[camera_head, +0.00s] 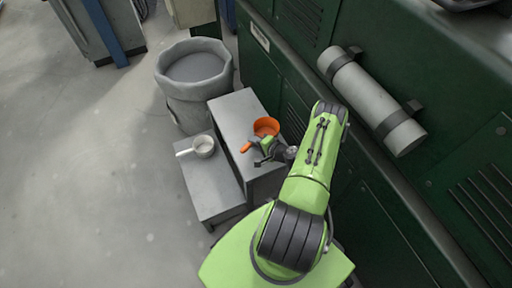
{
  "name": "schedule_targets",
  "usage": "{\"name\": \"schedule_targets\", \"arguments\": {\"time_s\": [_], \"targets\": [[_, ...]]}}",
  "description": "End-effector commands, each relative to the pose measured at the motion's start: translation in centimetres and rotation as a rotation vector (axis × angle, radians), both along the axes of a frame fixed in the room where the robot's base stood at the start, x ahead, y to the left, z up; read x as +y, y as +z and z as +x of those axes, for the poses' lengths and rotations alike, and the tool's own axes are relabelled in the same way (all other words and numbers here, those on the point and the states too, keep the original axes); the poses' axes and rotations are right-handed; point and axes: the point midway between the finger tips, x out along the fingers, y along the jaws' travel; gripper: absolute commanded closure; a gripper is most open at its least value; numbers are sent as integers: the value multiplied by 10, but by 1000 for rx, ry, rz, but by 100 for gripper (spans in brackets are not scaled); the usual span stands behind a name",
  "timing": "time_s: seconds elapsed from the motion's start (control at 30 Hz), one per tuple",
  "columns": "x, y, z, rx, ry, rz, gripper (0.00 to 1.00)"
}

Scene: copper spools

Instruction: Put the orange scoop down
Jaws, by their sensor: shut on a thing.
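The orange scoop (266,126) has a round bowl and a short handle that points down and to the left. It shows over the top of the taller grey block (236,108). My gripper (265,149) is at the scoop, just below its bowl in the picture, and is shut on it. The gripper hides part of the scoop between bowl and handle. I cannot tell whether the scoop touches the block's top or hangs a little above it.
A white scoop (204,146) sits on the lower grey block (207,190) to the left. A large grey bin (188,102) stands behind. Green cabinets (262,75) with a grey cylinder (370,98) bound the right side. Open floor (80,180) lies left.

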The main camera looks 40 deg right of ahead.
Motion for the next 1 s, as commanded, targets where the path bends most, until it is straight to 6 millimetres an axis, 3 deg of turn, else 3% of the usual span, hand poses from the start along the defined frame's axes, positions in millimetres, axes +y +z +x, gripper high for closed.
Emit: {"name": "schedule_targets", "arguments": {"time_s": [0.03, 0.1, 0.4, 0.43, 0.57, 0.87, 1.0], "targets": [[0, -15, 0, 1, 1, 0, 100], [0, -21, 0, 0, 0, 0, 100], [0, -21, 0, 0, 0, 1, 100], [0, -21, 0, 1, 0, 1, 73], [0, -21, 0, 1, 0, 1, 53], [0, -19, 0, 1, 0, 0, 52], [-2, -6, -19, 3, -5, 3, 52]]}}
